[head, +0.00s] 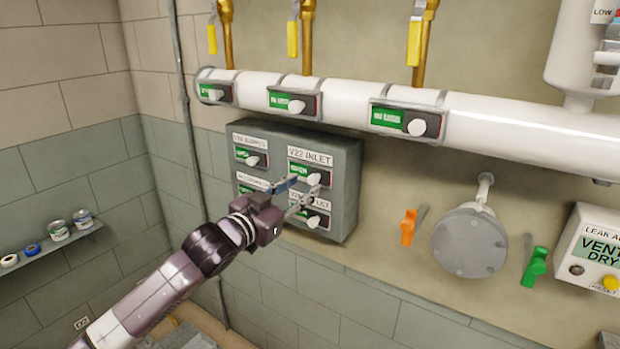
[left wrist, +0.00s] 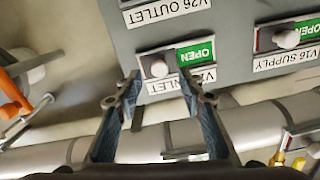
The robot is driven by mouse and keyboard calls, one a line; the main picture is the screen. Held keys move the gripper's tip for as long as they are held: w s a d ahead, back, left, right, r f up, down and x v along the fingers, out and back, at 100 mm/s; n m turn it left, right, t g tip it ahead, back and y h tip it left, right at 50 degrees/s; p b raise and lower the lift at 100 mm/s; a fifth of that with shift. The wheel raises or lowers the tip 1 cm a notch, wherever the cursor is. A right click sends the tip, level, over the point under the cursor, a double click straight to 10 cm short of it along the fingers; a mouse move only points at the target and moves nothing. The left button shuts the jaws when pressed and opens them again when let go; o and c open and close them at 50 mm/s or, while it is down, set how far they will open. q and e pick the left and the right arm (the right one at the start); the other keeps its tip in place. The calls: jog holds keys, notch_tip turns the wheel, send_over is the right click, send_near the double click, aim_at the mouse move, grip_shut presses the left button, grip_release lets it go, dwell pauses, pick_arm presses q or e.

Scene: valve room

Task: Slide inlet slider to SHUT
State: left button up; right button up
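The V22 INLET slider (head: 313,178) is at the upper right of the grey valve box (head: 347,185). Its green field shows beside its white knob. In the left wrist view, which is upside down, the white inlet knob (left wrist: 159,68) sits beside a green OPEN field (left wrist: 197,53). My left gripper (head: 303,188) is in front of the box, just below the inlet knob in the head view. It is open and empty; in the wrist view its fingers (left wrist: 160,86) lie to either side of the knob. Contact cannot be told. My right gripper is not in view.
Other sliders share the box, including V26 OUTLET (head: 315,220) below, partly hidden by my gripper. A white pipe (head: 345,103) with sliders runs above. An orange handle (head: 408,227) and a round grey flange (head: 469,243) are to the right.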

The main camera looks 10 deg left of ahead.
aim_at(311, 180)
pick_arm(q)
jog(key=shift+p+x, duration=0.5)
jog(key=shift+x, duration=1.8)
grip_shut()
jog(key=shift+a, duration=0.1)
